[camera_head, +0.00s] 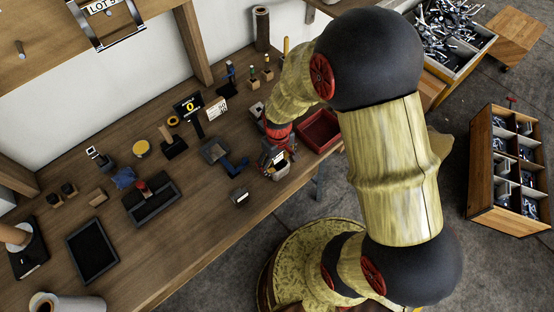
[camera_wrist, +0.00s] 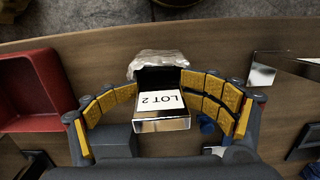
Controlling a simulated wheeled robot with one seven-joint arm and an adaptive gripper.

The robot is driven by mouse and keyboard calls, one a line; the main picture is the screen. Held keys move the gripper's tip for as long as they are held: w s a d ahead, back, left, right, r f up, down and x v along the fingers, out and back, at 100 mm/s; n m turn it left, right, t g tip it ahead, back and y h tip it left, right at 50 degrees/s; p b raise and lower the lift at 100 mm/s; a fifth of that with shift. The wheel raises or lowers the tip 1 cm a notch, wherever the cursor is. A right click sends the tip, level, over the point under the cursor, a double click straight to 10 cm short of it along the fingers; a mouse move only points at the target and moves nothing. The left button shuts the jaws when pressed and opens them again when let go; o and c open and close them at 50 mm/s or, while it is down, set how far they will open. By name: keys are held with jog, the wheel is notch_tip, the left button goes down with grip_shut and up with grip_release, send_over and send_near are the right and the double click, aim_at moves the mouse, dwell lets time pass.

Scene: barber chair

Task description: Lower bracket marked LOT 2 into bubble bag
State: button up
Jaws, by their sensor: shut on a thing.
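The bracket (camera_wrist: 162,124) is a shiny metal piece with a white label reading LOT 2, upside down in the wrist view. My gripper (camera_wrist: 160,86) has its yellow-padded fingers curled in on both sides of it and is shut on it. The clear bubble bag (camera_wrist: 158,58) shows its crumpled rim just beyond the bracket, around a dark opening. How far the bracket reaches into the bag is hidden. In the head view my gripper (camera_head: 277,158) is low over the bench near its front edge, at a small pale container (camera_head: 279,173), and covers most of the bracket.
A red tray (camera_head: 321,130) stands close to the right of my gripper on the wooden bench (camera_head: 190,225). Another labelled metal bracket (camera_head: 119,34) is at the upper left.

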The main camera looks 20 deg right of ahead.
jog(key=shift+r, duration=0.25)
dwell(0.7)
jog(key=shift+r, duration=0.35)
notch_tip(320, 180, up, 11)
jog(key=shift+r, duration=0.1)
dwell(0.6)
jog(key=s+r+m+t, duration=0.1)
jog(key=s+r+t, duration=0.1)
jog(key=s+r, duration=0.2)
jog(key=s+r+m+t, duration=0.1)
jog(key=s+r, duration=0.3)
jog(key=r, duration=0.6)
jog(key=s+r+m+t, duration=0.1)
jog(key=s+r+t, duration=0.1)
jog(key=s+r, duration=0.2)
notch_tip(320, 180, up, 4)
jog(key=shift+a+f+t, duration=0.2)
jog(key=shift+a+t, duration=0.05)
jog(key=shift+t, duration=0.05)
jog(key=shift+o, duration=0.3)
jog(key=shift+s, duration=0.1)
